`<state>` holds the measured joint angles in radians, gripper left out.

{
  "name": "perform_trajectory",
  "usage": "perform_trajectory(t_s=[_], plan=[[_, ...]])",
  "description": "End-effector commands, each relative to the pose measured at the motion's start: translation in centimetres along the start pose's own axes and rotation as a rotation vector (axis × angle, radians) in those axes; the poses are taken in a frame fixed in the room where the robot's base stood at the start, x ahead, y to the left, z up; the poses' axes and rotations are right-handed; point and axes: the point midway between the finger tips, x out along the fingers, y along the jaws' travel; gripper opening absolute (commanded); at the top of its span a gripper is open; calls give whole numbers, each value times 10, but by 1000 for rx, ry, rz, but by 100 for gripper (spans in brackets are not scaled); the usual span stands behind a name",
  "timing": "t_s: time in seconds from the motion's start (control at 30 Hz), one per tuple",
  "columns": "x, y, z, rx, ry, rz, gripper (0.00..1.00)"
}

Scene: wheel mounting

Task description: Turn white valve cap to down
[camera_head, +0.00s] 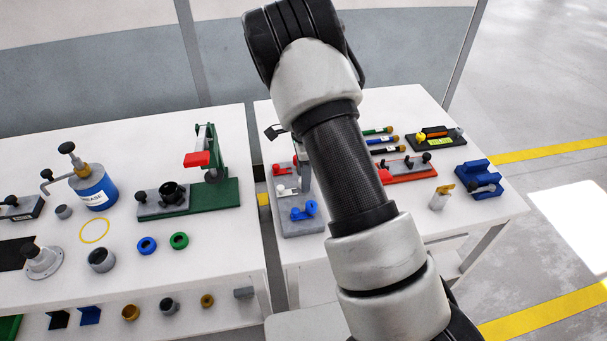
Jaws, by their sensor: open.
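A grey block (296,229) on the right-hand table carries a red, a white and a blue valve cap in a row. The white valve cap (285,190) is in the middle, between the red valve cap (283,169) and the blue valve cap (304,211). Its handle appears to point to the left, but it is small in the picture. My arm crosses in front and hides the block's right side. Contact cannot be told.
A red tool block (405,170), a blue fixture (478,180) and coloured markers (384,139) lie to the right. The left table holds a green fixture (222,190), a blue canister (95,188) and several rings. A gap separates the tables.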

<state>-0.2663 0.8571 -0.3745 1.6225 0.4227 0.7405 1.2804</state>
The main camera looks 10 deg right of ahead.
Motion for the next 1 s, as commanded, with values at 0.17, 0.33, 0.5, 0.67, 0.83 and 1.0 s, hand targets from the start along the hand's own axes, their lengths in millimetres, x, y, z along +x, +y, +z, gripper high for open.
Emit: perform_trajectory(t_s=[0.17, 0.33, 0.5, 0.67, 0.83, 1.0], plan=[[-23, -1, 0, 0, 0, -3, 42], [-64, -1, 1, -2, -1, -5, 42], [-106, -2, 0, -1, 0, -7, 42], [-140, -1, 0, 0, -1, -6, 42], [-164, -1, 0, 0, -1, -4, 42], [-173, -1, 0, 0, 0, -3, 42]])
